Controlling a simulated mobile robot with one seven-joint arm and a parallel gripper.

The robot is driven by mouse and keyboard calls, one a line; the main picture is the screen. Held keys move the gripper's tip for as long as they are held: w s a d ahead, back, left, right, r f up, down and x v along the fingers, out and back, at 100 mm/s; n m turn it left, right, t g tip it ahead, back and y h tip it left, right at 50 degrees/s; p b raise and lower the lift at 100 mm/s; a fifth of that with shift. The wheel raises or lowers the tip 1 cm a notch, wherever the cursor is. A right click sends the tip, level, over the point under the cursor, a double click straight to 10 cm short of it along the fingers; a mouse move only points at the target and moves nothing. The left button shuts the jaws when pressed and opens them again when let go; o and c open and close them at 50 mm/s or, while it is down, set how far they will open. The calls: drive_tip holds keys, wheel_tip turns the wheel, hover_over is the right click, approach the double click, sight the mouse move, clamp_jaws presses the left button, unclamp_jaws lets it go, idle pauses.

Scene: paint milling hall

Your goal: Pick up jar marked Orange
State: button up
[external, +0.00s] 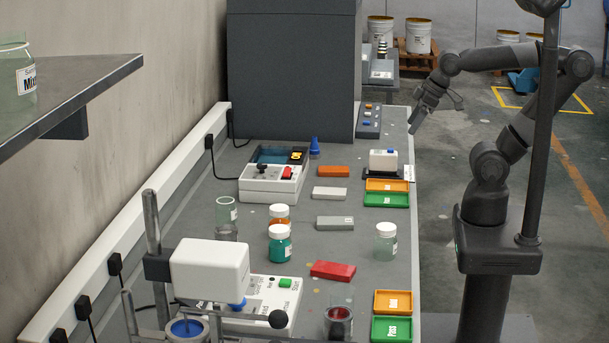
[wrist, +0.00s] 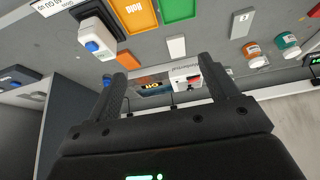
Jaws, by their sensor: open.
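The jar with orange contents and a white cap (external: 280,222) stands on the bench, partly hidden behind a teal jar (external: 280,246) that also has a white cap. The orange jar also shows at the upper right of the wrist view (wrist: 253,49), with the teal jar (wrist: 287,41) beside it. Its label is too small to read. My gripper (external: 433,112) is open and empty, above the bench's far right edge and well away from the jar. In the wrist view its two fingers (wrist: 163,68) are spread apart with nothing between them.
A pale jar (external: 386,243) stands near the bench's right edge. Red (external: 333,270), grey (external: 335,223), white and orange blocks lie along the middle. Green and orange trays (external: 387,199) line the right edge. A white mixer (external: 210,272) stands in front, a grey cabinet (external: 292,70) behind.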

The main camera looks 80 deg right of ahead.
drive_tip(key=n+y, duration=0.1)
drive_tip(key=n, duration=0.1)
hover_over(279, 219)
drive_tip(key=s+d, duration=0.3)
drive_tip(key=s, duration=0.2)
wheel_tip(279, 219, down, 9)
drive_tip(key=shift+g, duration=0.4)
drive_tip(key=x, duration=0.5)
drive_tip(key=shift+w+a+f, duration=0.15)
drive_tip(key=shift+w+a, duration=0.05)
drive_tip(key=shift+a, duration=0.05)
drive_tip(key=shift+w+d+x, duration=0.15)
drive_tip(key=shift+d+x, duration=0.05)
drive_tip(key=shift+x, duration=1.3)
drive_tip(key=shift+w+d+x, duration=0.1)
drive_tip(key=shift+d+x, duration=0.1)
drive_tip(key=shift+x, duration=1.3)
drive_tip(key=shift+c, duration=0.2)
